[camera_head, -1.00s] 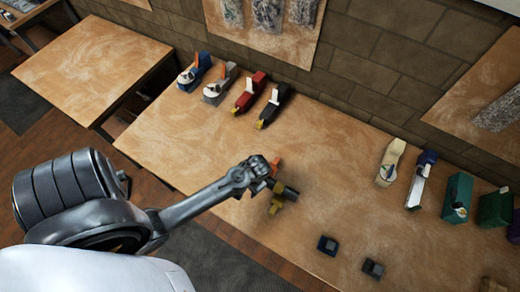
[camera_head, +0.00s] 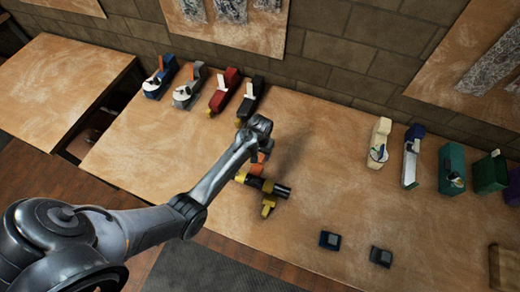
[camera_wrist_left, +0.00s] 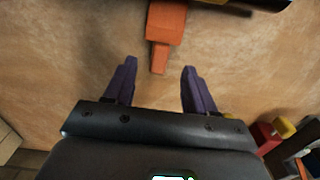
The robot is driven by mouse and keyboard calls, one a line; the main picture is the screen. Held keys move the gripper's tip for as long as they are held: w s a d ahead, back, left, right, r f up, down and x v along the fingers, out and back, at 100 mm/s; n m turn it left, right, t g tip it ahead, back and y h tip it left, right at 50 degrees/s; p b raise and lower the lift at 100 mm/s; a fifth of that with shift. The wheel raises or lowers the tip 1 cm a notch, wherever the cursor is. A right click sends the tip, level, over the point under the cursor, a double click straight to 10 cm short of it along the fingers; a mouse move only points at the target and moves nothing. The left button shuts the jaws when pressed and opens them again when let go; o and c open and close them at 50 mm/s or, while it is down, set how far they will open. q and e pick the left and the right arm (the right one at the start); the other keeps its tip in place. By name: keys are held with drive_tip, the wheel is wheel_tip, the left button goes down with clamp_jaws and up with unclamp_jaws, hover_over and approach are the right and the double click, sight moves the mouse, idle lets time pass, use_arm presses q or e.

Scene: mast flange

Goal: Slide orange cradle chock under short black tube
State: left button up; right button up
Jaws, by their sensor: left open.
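The short black tube (camera_head: 281,190) lies on yellow supports (camera_head: 268,207) near the middle of the table. The orange cradle chock (camera_head: 266,147) is on the table just behind it, partly hidden by my left arm. In the left wrist view the chock (camera_wrist_left: 166,24) lies ahead of my left gripper (camera_wrist_left: 159,67), its narrow end reaching toward the gap between the two purple fingers. The fingers are open, apart from the chock on both sides. A dark edge, seemingly the tube, shows at the top right there. In the head view the fingers are hidden. My right gripper is out of view.
Blue, grey, red (camera_head: 224,91) and black (camera_head: 250,97) dispenser-like tools stand along the back left; several more stand at the right. Two small dark blocks (camera_head: 330,240) (camera_head: 380,256) lie at the front. The table between is clear.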

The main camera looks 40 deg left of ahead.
sight(260, 160)
use_arm(q)
drive_tip(key=shift+f+b, duration=0.45)
drive_tip(key=shift+f, duration=2.7)
drive_tip(key=shift+c, duration=0.4)
clamp_jaws()
drive_tip(key=shift+o, duration=0.8)
unclamp_jaws()
wheel_tip(260, 160, up, 10)
drive_tip(key=shift+f+p, duration=0.15)
drive_tip(key=shift+p, duration=0.5)
drive_tip(key=shift+r, duration=0.55)
